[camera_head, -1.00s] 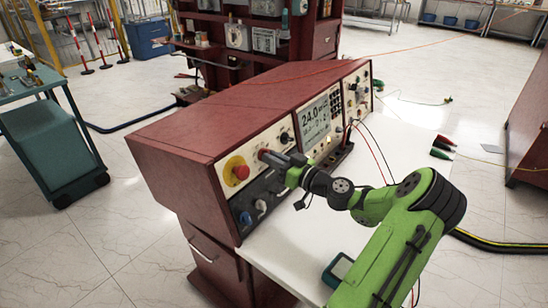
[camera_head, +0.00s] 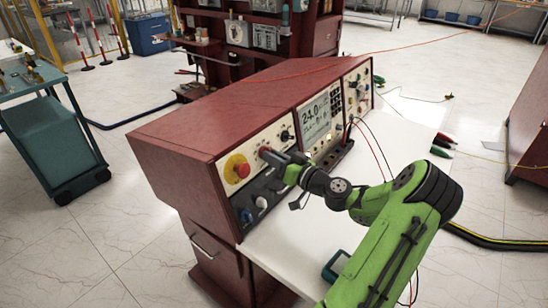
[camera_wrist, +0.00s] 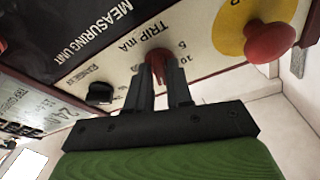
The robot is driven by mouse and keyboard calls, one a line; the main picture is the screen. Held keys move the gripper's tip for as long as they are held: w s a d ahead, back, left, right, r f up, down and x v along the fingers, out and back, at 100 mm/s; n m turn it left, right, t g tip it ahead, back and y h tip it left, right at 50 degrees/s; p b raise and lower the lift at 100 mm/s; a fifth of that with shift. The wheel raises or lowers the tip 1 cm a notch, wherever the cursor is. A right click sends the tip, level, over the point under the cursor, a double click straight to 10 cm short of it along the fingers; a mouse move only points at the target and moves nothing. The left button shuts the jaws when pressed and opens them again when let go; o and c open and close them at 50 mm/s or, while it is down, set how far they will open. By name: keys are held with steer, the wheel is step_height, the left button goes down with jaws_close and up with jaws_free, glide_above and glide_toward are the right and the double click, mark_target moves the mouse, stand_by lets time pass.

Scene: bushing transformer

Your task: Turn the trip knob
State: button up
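The red trip knob (camera_wrist: 158,58) sits on the cream panel under the label "TRIP mA" in the wrist view, with marks 5 and 10 beside it. It also shows in the head view (camera_head: 264,151), just beyond my fingertips. My gripper (camera_wrist: 159,70) has one finger on each side of the knob, and the knob fills the gap between the tips. It looks shut on the knob, though the fingertips hide part of the contact. In the head view my gripper (camera_head: 272,156) reaches the panel's left section from the right.
A red emergency button on a yellow disc (camera_head: 237,170) is left of the trip knob. A black knob (camera_wrist: 100,93) is on its other side. The display (camera_head: 317,115) and cables are further right. A white tabletop (camera_head: 285,236) lies in front of the console.

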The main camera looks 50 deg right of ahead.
steer(key=shift+o, duration=1.4)
steer(key=s+p, duration=0.1)
steer(key=s, duration=1.4)
steer(key=shift+s, duration=0.4)
